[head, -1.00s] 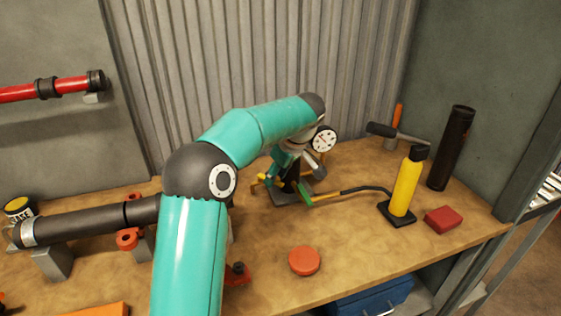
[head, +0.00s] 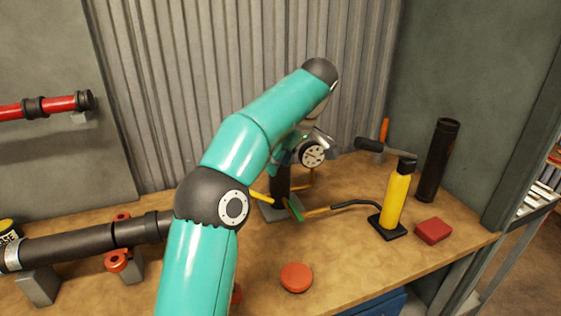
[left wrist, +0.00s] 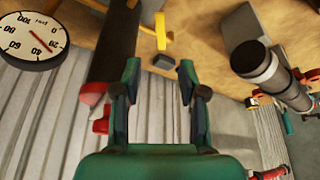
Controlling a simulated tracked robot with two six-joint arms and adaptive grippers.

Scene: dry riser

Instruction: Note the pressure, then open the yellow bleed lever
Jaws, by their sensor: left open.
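The pressure gauge (head: 312,155) has a white round face and stands by a short black riser (head: 280,187) on the bench. In the left wrist view the gauge (left wrist: 33,35) appears upside down, marked psi, its red needle seemingly between 20 and 40. A yellow lever (left wrist: 161,32) shows ahead of the fingers in the wrist view; in the head view a yellow bar (head: 262,197) sticks out left of the riser. My left gripper (left wrist: 158,72) is open and empty, apart from the lever. In the head view my arm partly hides it (head: 284,157). My right gripper is out of view.
A red block (head: 433,231), an orange disc (head: 296,277) and a black cylinder (head: 437,160) are on the bench (head: 350,250). A dark pipe (head: 80,243) lies on supports at left. Corrugated wall is behind.

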